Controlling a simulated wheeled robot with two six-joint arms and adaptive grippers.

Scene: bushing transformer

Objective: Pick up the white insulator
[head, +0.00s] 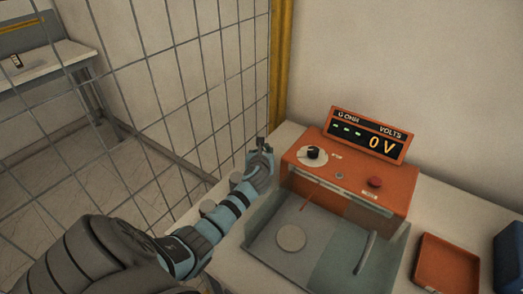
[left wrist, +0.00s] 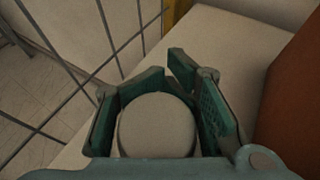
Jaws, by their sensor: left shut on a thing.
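The white insulator (left wrist: 157,127) shows in the left wrist view as a pale, rounded piece seen from its end. It sits between the green-padded fingers of my left gripper (left wrist: 166,76), which is shut on it. In the head view my left gripper (head: 262,151) is at the far left edge of the table, beside the orange tester. The insulator cannot be made out clearly there, as the gripper and arm cover it. My right gripper is in neither view.
The orange tester (head: 353,178) has a display (head: 367,136) reading 0 V. In front of it is a grey tray (head: 262,249) with a round pale disc (head: 291,238) and a clear cover. An orange bin (head: 447,264) stands right. A wire-mesh fence (head: 190,75) runs close along the left.

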